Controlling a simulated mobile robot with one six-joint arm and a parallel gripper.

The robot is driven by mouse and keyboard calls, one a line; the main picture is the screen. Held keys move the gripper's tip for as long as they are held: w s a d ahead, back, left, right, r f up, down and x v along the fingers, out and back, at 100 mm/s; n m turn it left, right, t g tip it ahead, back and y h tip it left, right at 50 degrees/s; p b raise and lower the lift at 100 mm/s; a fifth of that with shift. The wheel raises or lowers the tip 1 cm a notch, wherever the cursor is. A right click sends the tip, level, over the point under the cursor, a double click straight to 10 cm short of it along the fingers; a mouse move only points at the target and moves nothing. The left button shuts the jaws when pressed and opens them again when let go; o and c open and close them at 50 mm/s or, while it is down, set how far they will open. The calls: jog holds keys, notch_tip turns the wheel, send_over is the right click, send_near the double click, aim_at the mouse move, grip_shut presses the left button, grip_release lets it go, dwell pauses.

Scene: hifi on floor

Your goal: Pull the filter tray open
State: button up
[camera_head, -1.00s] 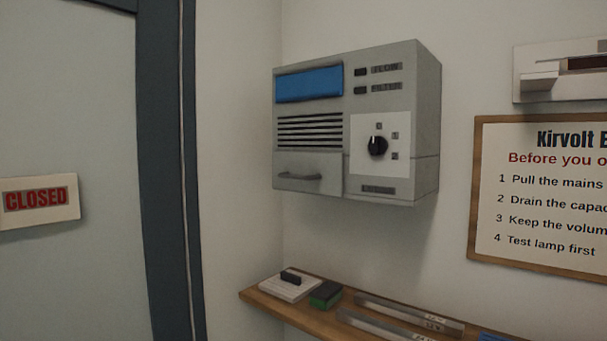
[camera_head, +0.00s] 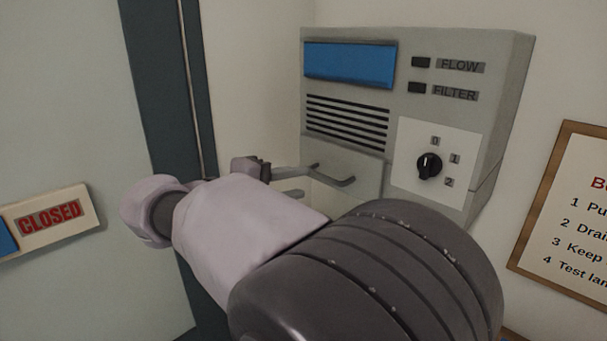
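The filter tray (camera_head: 367,172) is the plain grey front panel at the lower left of the wall-mounted grey unit (camera_head: 510,95), below the black vent slots. It looks flush with the unit. My arm hides the unit's lower edge and part of the gripper.
The unit also has a blue panel (camera_head: 349,64), FLOW and FILTER indicators and a black dial (camera_head: 429,165) right of the tray. A door with a CLOSED sign (camera_head: 50,217) is at left. A framed notice (camera_head: 575,200) hangs at right. My arm covers the lower middle.

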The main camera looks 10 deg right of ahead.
aim_at(322, 178)
jog(key=x, duration=0.9)
grip_shut()
dwell(1.1)
